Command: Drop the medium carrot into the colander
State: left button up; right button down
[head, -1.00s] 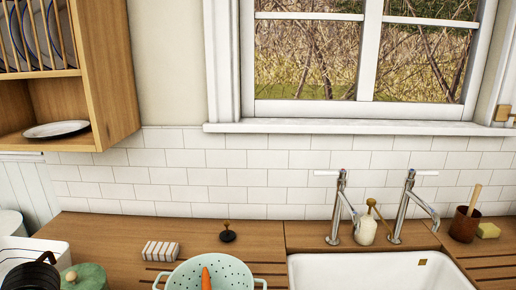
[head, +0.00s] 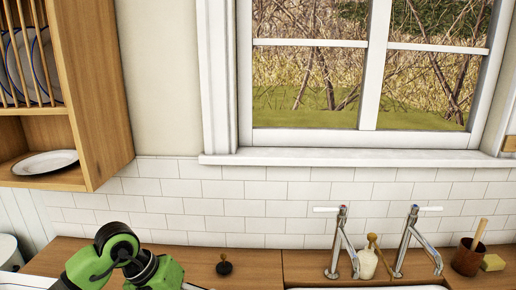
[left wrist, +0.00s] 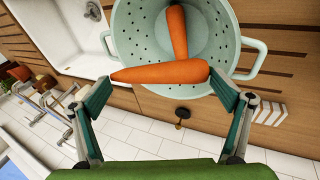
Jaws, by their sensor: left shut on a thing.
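A pale mint colander (left wrist: 247,62) with round holes and loop handles stands on the wooden counter in the left wrist view. One orange carrot (left wrist: 177,32) lies inside it. My left gripper (left wrist: 161,82) is shut on a second orange carrot (left wrist: 158,73), held crosswise between its fingertips. In that view this carrot overlaps the colander's near rim and opening; the height of the gap is hard to tell. In the head view only my green left arm shows at lower left; the held carrot is out of frame. My right gripper is not in view.
The white sink (left wrist: 65,40) adjoins the colander, with chrome taps (head: 337,245) behind it. A dark plug (head: 224,266) and a striped block (left wrist: 270,112) sit on the counter. A wooden rack (head: 104,90) hangs at upper left. A brown pot (head: 467,258) stands at right.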

pick_arm(q)
notch_tip(320, 180, down, 2)
jog(key=shift+a+f, duration=0.1)
jog(key=shift+f, duration=0.4)
jog(key=shift+d+f, duration=0.3)
jog(key=shift+f, duration=0.05)
jog(key=shift+a+f, duration=0.1)
jog(key=o, duration=1.2)
jog(key=v, duration=1.2)
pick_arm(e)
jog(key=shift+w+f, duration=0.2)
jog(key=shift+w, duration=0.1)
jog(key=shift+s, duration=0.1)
